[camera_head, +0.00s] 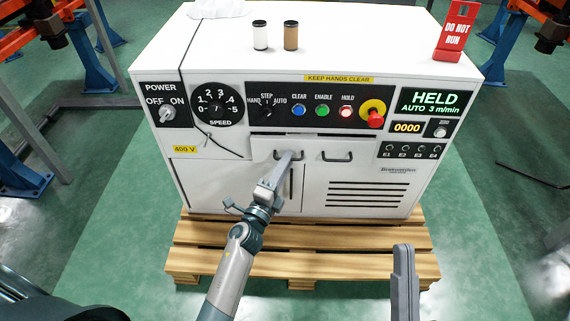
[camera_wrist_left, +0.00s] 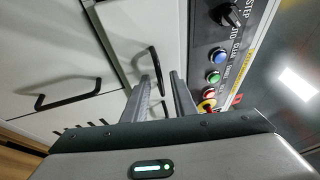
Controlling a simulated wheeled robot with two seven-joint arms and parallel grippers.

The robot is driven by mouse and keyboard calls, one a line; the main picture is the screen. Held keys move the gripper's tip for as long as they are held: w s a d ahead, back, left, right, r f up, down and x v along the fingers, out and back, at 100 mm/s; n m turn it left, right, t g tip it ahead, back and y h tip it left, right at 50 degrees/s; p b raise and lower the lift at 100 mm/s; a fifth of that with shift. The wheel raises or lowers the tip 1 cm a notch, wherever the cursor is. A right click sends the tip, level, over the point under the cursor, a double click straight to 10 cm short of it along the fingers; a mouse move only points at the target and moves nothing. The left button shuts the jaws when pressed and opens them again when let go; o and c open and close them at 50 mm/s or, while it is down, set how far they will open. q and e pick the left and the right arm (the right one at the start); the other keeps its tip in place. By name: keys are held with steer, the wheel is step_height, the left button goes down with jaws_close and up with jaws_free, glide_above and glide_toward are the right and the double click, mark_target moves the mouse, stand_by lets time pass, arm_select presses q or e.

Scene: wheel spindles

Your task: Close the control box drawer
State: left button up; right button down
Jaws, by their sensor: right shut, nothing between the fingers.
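The white control box (camera_head: 232,75) stands on a wooden pallet. Its drawer (camera_head: 313,148) is a wide front below the black button panel, with two dark handles. A dark gap shows along its top edge, so it seems to stand out a little. My left gripper (camera_head: 286,156) is at the left drawer handle (camera_wrist_left: 153,63). In the left wrist view its two fingers (camera_wrist_left: 163,88) are apart, with the handle just ahead of them; I cannot tell whether they touch it. The right drawer handle (camera_head: 337,157) is free. My right gripper (camera_head: 403,250) is shut and empty, at lower right before the pallet.
A cabinet door with a vertical handle (camera_wrist_left: 68,97) lies below the drawer. Buttons and a red emergency stop (camera_head: 375,119) sit just above it. Two small spools (camera_head: 291,37) and a red sign (camera_head: 456,32) stand on top. The wooden pallet (camera_head: 230,233) juts out in front.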

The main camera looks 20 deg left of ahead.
arm_select(q)
jaws_close()
stand_by(1.4)
